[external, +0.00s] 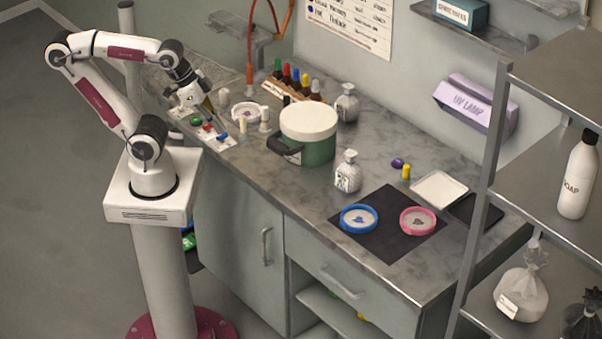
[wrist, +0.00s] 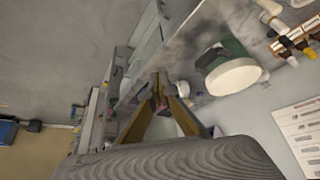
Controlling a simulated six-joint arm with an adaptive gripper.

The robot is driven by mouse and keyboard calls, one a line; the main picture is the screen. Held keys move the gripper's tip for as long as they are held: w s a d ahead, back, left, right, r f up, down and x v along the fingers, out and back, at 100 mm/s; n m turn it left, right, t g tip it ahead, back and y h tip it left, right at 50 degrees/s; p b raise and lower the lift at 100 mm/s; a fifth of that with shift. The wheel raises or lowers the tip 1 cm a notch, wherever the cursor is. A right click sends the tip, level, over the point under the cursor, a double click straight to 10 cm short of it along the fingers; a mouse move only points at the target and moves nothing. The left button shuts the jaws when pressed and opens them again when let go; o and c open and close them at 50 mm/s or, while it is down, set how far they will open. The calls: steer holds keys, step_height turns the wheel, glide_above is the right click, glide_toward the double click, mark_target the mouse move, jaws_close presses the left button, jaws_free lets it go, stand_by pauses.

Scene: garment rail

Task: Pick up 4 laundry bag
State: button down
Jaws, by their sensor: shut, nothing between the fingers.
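No rail or hung garments show. A pale tied bag with a white tag (external: 522,292) sits on the right rack's lower shelf. A dark tied bag (external: 584,318) sits beside it, cut by the frame edge. Two grey-white patterned, narrow-necked items, perhaps bags or flasks, stand on the bench: one in front of the green pot (external: 347,172), one behind it (external: 347,104). My gripper (external: 210,108) is over the bench's far left end, away from all of these. In the wrist view its fingers (wrist: 158,92) meet at the tips with nothing between them.
A green pot with a white lid (external: 308,140) stands mid-bench and shows in the wrist view (wrist: 232,76). Blue (external: 359,218) and pink (external: 418,221) dishes lie on a dark mat (external: 385,250). A soap bottle (external: 578,175) stands on the rack (external: 520,190). Small coloured items crowd the bench near my gripper.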

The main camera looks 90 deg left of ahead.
stand_by(0.4)
steer(key=c, duration=1.9)
jaws_free()
